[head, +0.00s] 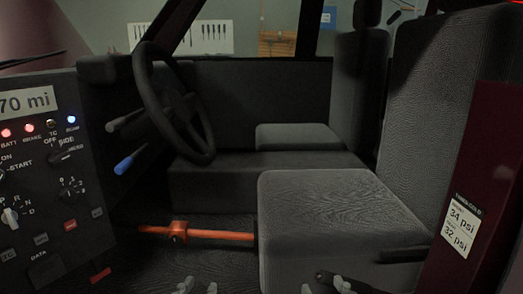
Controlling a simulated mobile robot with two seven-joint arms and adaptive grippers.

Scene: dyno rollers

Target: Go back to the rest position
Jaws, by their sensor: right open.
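My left gripper (198,288) shows only as two grey fingertips at the bottom edge of the head view. The tips stand apart with nothing visible between them. My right gripper (325,287) is at the bottom edge further right, in front of the near seat. Its tips are apart and I see nothing held between them. Most of both grippers is cut off by the picture's edge. Both appear clear of the seat and panel.
The grey near seat (335,205) fills the right. A control panel (45,170) with lights and knobs stands left. Behind it are a steering wheel (150,100) and a blue lever (125,164). An orange bar (215,235) lies low in the footwell. A door pillar (490,180) borders the right.

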